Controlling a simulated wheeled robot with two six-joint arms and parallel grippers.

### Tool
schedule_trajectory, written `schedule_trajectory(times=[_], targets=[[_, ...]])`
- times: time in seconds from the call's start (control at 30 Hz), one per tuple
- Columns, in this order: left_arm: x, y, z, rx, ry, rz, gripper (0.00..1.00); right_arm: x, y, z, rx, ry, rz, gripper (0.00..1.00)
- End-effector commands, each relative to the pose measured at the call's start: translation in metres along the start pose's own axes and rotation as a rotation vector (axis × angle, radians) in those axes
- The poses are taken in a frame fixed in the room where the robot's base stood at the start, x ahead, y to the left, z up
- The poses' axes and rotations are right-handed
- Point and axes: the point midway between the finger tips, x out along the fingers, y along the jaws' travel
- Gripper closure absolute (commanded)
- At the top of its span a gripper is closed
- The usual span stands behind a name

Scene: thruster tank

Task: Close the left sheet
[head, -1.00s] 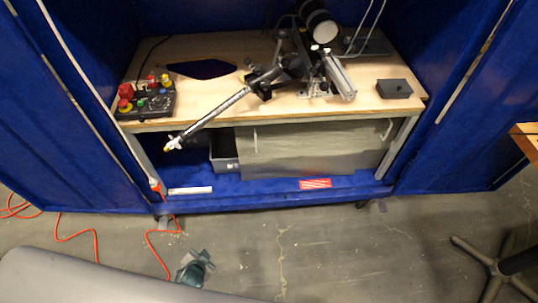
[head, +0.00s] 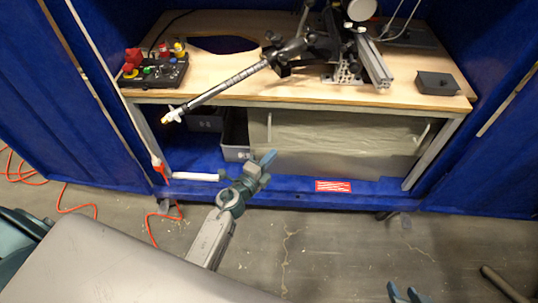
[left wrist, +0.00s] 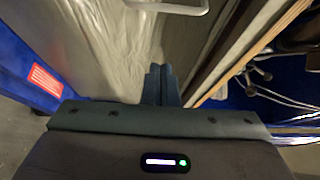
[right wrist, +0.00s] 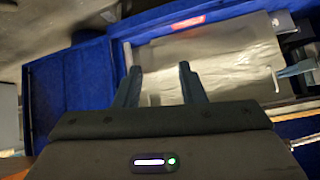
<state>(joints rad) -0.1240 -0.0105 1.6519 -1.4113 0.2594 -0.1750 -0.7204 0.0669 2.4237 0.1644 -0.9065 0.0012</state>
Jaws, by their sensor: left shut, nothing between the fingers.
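Under the bench, a pale grey sheet (head: 345,145) covers the right part of the shelf opening. It has an upright light handle near each side. I cannot tell whether two sheets overlap there. The left part of the opening is uncovered. My left gripper (head: 268,158) is shut and empty, in front of the sheet's lower left corner. In the left wrist view its fingers (left wrist: 160,72) are together, with the sheet (left wrist: 90,45) and a light handle (left wrist: 168,5) ahead. My right gripper (head: 404,292) is open at the head view's bottom edge; its fingers (right wrist: 160,80) point toward the sheet (right wrist: 230,60).
Grey bins (head: 236,135) stand in the uncovered part. The wooden bench top (head: 225,75) carries a control box (head: 155,72), a jointed arm (head: 230,82) overhanging the front, and a black box (head: 437,82). Blue panels flank both sides. An orange cable (head: 155,215) lies on the floor.

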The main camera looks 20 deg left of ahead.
Motion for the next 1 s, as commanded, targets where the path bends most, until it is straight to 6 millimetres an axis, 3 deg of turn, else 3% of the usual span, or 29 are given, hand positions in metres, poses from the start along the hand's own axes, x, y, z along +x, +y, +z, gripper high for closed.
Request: schedule_trajectory(times=[0.37, 0.6, 1.0], targets=[[0.08, 0.001, 0.0, -0.002, -0.001, -0.001, 1.0, 0.006, -0.002, 0.002, 0.024, 0.06, -0.014, 0.64], [0.066, 0.002, 0.032, 0.0, -0.002, 0.001, 1.0, 0.008, -0.002, -0.008, 0.03, 0.131, -0.017, 0.64], [0.064, 0.001, 0.038, -0.002, -0.002, 0.001, 1.0, 0.008, -0.002, -0.014, 0.028, 0.161, -0.015, 0.64]])
